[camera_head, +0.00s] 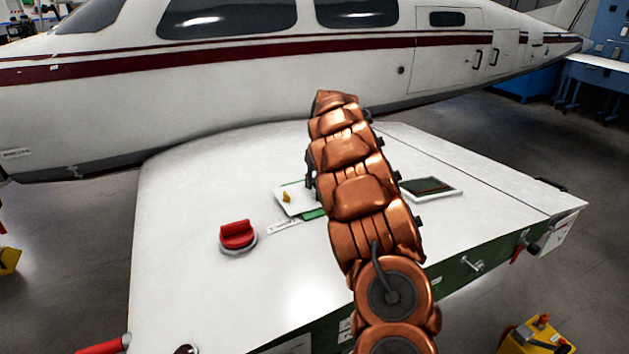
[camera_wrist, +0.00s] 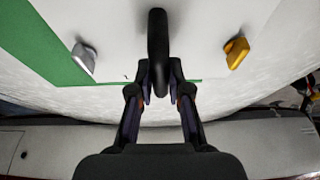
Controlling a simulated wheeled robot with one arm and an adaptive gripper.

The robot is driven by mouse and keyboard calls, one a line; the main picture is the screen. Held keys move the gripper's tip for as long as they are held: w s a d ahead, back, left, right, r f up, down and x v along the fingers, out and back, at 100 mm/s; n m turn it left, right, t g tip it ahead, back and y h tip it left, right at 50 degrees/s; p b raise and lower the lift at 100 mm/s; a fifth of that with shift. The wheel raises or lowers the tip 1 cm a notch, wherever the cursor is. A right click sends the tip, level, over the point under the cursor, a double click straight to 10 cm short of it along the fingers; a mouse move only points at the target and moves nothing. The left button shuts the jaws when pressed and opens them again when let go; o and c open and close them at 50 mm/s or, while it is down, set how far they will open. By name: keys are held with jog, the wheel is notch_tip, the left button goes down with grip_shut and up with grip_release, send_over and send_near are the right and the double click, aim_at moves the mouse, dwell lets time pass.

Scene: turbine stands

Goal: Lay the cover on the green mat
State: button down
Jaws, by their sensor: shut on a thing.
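The cover is a white plate (camera_wrist: 115,22) with a black handle (camera_wrist: 157,50), a silver latch (camera_wrist: 84,57) and a yellow latch (camera_wrist: 236,52). In the head view the cover (camera_head: 297,204) shows left of my arm, which hides the rest. My gripper (camera_wrist: 161,88) is shut on the handle; my arm hides it in the head view. The green mat (camera_wrist: 35,42) shows beyond the cover at the upper left and as a thin strip along one edge. It also shows in the head view (camera_head: 315,213). I cannot tell whether the cover touches the mat.
The mat lies on a white wing-like surface (camera_head: 190,290). A red knob (camera_head: 237,235) stands at left, with a small label strip (camera_head: 284,227) beside the mat. A framed dark opening (camera_head: 430,188) lies right of my arm. The aircraft body (camera_head: 230,75) rises behind.

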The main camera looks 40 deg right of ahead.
jog(key=shift+f, duration=0.1)
jog(key=c, duration=1)
grip_release()
jog(key=shift+c, duration=0.2)
jog(key=shift+o, duration=0.4)
jog(key=shift+o, duration=0.5)
jog(key=shift+b+v, duration=0.35)
jog(key=shift+v, duration=3.15)
